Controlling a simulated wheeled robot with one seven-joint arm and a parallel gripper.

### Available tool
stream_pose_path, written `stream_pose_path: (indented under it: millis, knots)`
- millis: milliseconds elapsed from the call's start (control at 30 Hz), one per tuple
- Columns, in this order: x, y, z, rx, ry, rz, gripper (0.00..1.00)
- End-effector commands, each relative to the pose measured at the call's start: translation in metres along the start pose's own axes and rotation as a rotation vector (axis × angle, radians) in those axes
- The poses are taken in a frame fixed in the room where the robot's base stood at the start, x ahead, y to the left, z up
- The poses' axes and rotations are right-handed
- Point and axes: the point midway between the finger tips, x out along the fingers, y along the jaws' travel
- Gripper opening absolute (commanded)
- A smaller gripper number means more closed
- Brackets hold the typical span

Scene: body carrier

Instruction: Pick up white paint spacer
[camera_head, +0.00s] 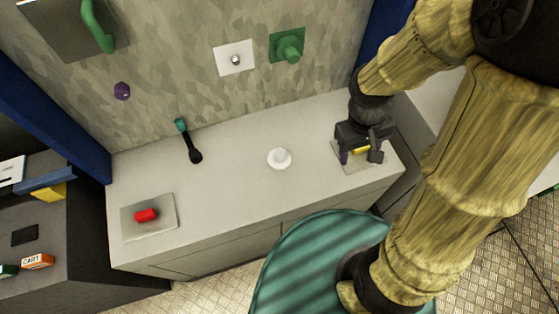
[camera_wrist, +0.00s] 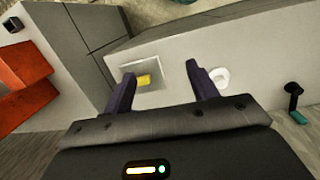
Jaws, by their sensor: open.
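A small round white object (camera_head: 279,158), which looks like the white paint spacer, sits on the light counter (camera_head: 235,190) near its middle. My gripper (camera_head: 360,157) is open above the right end of the counter, to the right of the white object. In the wrist view its two dark purple fingers (camera_wrist: 160,75) are apart, with nothing held between them. A yellow block (camera_wrist: 145,80) on a grey plate shows beyond the gap.
A red object (camera_head: 146,215) lies on a plate at the counter's left end. A black and teal tool (camera_head: 189,142) is at the back. A patterned wall with a green knob (camera_head: 289,48) rises behind. The counter around the white object is clear.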

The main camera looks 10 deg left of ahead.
Motion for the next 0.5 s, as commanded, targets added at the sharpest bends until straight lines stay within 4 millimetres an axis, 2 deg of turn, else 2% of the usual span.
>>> stream_pose_path:
  millis: [33,100,267,500]
  knots:
    - [0.024,-0.014,-0.004,-0.104,-0.058,0.028,0.58]
    - [0.042,-0.027,-0.007,-0.231,-0.132,0.074,0.58]
    - [0.079,-0.052,-0.015,-0.515,-0.291,0.213,0.58]
    - [0.127,-0.090,-0.036,-0.911,-0.494,0.506,0.58]
